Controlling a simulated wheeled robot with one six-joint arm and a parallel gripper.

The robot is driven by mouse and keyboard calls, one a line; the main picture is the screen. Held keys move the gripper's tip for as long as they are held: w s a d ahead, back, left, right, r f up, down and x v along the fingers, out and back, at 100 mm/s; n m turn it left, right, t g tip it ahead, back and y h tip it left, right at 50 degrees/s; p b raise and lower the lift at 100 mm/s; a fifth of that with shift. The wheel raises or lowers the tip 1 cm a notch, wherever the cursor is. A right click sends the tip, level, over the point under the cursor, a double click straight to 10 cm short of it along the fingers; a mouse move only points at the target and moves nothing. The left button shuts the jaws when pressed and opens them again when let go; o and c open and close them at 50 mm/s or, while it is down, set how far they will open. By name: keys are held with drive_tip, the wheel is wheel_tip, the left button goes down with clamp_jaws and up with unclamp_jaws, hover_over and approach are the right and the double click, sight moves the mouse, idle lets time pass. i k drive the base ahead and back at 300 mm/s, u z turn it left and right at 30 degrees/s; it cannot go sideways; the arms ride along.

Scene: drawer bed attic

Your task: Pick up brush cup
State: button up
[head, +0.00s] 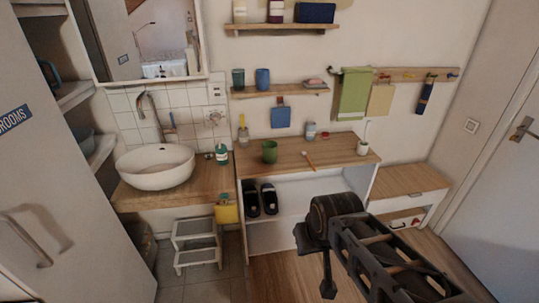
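A small white cup (363,147) with a thin brush-like handle sticking up stands at the right end of the wooden counter (330,150). It looks like the brush cup, and it is upright. My gripper (318,258) is at the end of my dark arm, low in the middle right of the head view. It is in front of and below the counter, well apart from the cup. I see nothing held in it, but its fingers are too dark to tell open from shut.
A green cup (270,151), a wooden brush (308,160) and a small bottle (311,131) are on the counter. A green towel (353,94) hangs above. A low drawer unit (408,184) stands right; a white step stool (197,243) stands left.

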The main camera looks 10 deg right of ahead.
sight(270, 147)
drive_tip(key=z, duration=0.8)
drive_tip(key=i, duration=1.6)
drive_tip(key=u, duration=3.2)
